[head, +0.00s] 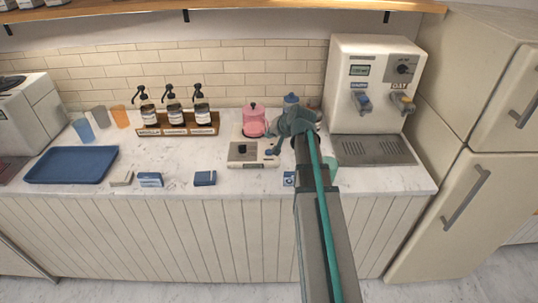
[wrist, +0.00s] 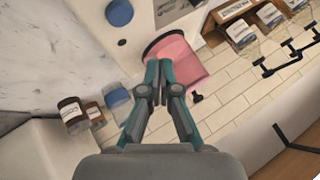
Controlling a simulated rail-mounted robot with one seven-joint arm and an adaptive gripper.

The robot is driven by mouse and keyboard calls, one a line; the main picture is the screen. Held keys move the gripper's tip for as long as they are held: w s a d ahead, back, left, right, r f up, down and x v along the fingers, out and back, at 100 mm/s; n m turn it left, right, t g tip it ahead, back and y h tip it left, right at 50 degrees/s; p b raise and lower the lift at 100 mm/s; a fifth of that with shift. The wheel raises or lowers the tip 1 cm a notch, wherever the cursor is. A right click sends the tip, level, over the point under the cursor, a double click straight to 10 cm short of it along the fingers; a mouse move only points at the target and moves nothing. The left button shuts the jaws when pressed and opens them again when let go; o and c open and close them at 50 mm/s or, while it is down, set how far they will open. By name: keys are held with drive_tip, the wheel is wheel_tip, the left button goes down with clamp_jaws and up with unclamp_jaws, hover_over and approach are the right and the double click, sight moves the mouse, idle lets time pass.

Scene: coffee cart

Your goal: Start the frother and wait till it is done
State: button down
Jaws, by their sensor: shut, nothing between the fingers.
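A pink lidded jug (head: 254,121), which may be the frother, stands at the back of the counter. A cream unit (head: 242,160) with a black knob (head: 242,149) and a blue-ended part (head: 270,152) sits in front of it. In the wrist view the pink jug (wrist: 190,62) shows a dark rim, beside the pale unit with a round blue part (wrist: 118,12). My gripper (wrist: 157,66) is shut and empty, its tips over the edge of the pink jug in that view; contact cannot be told. In the head view my gripper (head: 279,143) is right of the jug.
A blue-lidded jar (head: 291,99) stands behind my gripper. A bottle rack (head: 178,131) is to the left, a cream dispenser (head: 375,80) to the right. A blue tray (head: 72,165) and small boxes (head: 205,178) lie on the left counter. A green cup (head: 331,168) is partly behind my arm.

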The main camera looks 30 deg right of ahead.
sight(267, 149)
drive_tip(key=shift+f+b, duration=1.2)
drive_tip(key=shift+f, duration=1.25)
drive_tip(key=shift+f+b, duration=0.3)
drive_tip(key=shift+f, duration=0.15)
drive_tip(key=shift+f+b, duration=0.35)
drive_tip(key=shift+f, duration=0.15)
idle(0.5)
drive_tip(key=shift+r+p, duration=0.5)
drive_tip(key=shift+r, duration=0.5)
drive_tip(key=shift+r+p, duration=1.4)
drive_tip(key=shift+r, duration=1.1)
